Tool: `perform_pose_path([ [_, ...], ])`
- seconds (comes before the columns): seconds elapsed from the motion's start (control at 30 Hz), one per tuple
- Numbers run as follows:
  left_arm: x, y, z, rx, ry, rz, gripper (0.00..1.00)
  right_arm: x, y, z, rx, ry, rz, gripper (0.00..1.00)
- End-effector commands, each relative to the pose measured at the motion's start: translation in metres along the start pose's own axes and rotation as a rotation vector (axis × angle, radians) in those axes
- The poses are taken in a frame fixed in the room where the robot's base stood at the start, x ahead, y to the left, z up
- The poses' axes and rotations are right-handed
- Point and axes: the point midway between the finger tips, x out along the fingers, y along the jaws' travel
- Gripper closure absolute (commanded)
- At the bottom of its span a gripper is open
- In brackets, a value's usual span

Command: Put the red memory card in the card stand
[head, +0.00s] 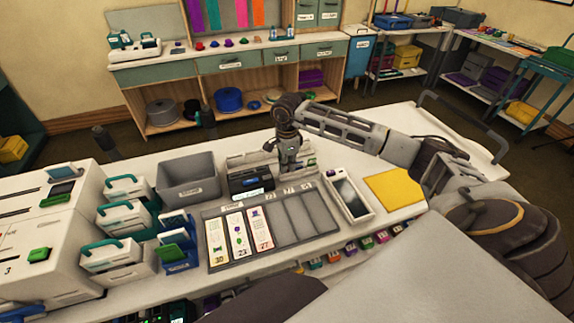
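I cannot make out a red memory card. My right gripper (290,166) points down behind the sorting tray, beside a black device (250,180) with a small lit screen. Its fingertips are small and dark, so I cannot tell whether they are open or shut or hold anything. A blue stand (181,266) with upright blue and green pieces stands left of the tray; I cannot tell whether it is the card stand. My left gripper is not in view.
A grey tray (240,253) with slots holds several printed strips. A grey bin (190,187), white cases with teal handles (120,255) and white machines (40,265) crowd the left. A white framed panel (348,199) and yellow pad (394,189) lie right.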

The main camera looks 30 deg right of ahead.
Motion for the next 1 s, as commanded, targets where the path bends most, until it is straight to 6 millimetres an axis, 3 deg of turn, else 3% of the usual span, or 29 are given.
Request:
perform_pose_path([
  [0.43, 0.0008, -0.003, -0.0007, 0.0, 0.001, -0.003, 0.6, 0.001, 0.0, -0.0001, 0.0, 0.0, 0.0, 1.0],
  [0.67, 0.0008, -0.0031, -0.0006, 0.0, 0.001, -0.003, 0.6, 0.001, 0.0, -0.0001, 0.0, 0.0, 0.0, 0.7],
  [1.0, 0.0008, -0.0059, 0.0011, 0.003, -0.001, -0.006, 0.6, 0.0004, 0.0, 0.0, 0.0, 0.0, 0.0, 0.7],
])
